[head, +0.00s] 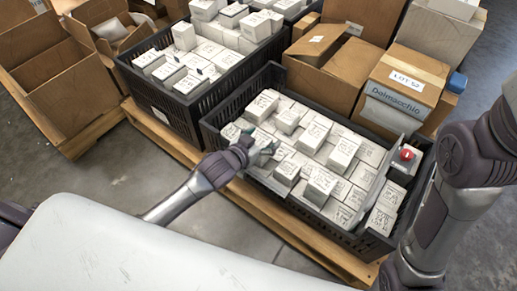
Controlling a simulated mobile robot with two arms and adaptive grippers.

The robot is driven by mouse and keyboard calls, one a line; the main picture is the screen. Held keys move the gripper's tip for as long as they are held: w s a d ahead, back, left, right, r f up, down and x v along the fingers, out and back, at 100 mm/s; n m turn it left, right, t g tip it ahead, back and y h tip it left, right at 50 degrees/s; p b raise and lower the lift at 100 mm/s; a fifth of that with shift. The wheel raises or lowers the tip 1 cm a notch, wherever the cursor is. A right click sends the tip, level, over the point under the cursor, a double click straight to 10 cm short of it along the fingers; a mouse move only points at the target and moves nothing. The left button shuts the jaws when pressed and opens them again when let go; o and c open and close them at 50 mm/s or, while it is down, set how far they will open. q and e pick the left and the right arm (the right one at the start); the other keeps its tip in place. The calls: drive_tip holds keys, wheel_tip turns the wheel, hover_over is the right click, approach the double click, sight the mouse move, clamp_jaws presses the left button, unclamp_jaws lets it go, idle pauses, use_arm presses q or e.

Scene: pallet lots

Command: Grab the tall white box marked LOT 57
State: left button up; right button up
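Many small white boxes with dark handwritten-style markings fill the near black crate (290,212). Several stand taller than the rest, among them a white box (319,187) near the crate's front side, another white box (344,151) farther right and a white box (262,105) at the back left. The markings are too small to read, so I cannot tell which is LOT 57. My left gripper (266,147) is over the left part of this crate, close to the box tops. Its fingers are too small to show whether they are open. My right arm is at the right; its gripper is not visible.
A second black crate (190,125) of white boxes stands behind left. Both crates rest on wooden pallets (285,232). A red knob (407,155) sits at the near crate's right end. Open cartons (60,80) are far left.

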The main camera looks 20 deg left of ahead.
use_arm(q)
drive_tip(key=c, duration=0.9)
drive_tip(key=shift+c, duration=0.2)
drive_tip(key=shift+r, duration=0.1)
